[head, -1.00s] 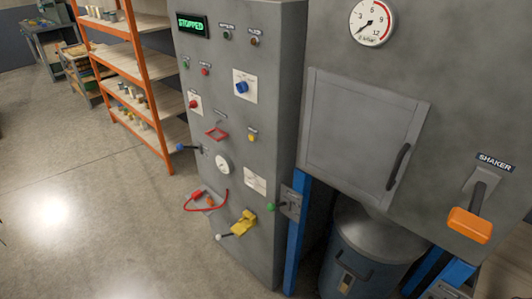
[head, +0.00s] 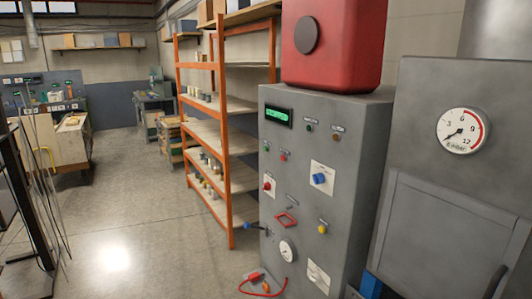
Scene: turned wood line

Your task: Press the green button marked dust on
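A grey control cabinet (head: 345,190) stands right of centre in the head view. On its front, at the upper left below the display, is a small green button (head: 266,147). A small red button (head: 283,156) sits just right of it. The lettering by these buttons is too small to read, so I cannot confirm which is marked dust on. A lit green display (head: 277,116) is above them. Neither of my grippers is in view.
The panel also bears a blue knob (head: 320,178), a red button (head: 267,186), a yellow button (head: 322,229) and a gauge (head: 287,250). An orange shelf rack (head: 224,150) stands left of the cabinet. The concrete floor (head: 130,215) in front is open.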

